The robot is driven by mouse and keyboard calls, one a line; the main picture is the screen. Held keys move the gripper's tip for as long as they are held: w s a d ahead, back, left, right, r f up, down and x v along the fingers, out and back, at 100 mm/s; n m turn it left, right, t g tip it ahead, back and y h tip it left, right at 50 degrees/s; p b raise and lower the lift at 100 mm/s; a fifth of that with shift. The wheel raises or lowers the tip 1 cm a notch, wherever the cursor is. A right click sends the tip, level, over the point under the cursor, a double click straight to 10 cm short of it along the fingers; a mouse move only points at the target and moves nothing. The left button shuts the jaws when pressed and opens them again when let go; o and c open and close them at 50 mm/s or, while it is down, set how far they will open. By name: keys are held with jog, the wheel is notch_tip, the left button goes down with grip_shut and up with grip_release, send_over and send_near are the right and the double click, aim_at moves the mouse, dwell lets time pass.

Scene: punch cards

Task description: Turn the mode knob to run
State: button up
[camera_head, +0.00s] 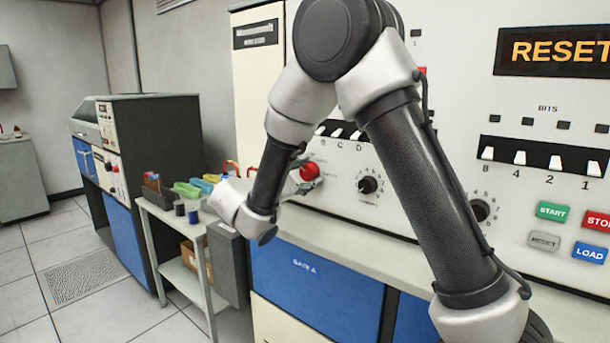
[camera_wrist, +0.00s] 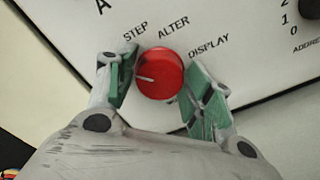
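The red mode knob (camera_wrist: 162,74) is on the white panel in the wrist view, with a white pointer line toward its left side. The labels STEP, ALTER and DISPLAY show around it; a RUN label does not show. My gripper (camera_wrist: 165,85) is open, with one green-padded finger on each side of the knob. A small gap shows between the knob and the left finger; the right finger is close, and I cannot tell whether it touches.
The panel also has a black knob (camera_head: 368,184), white toggle switches (camera_head: 556,162) and START (camera_head: 552,212), STOP and LOAD buttons. A lit RESET display (camera_head: 560,50) is above. A small table (camera_head: 172,222) with coloured trays stands left of the console.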

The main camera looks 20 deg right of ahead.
jog(key=shift+o, duration=0.8)
jog(key=v, duration=1.2)
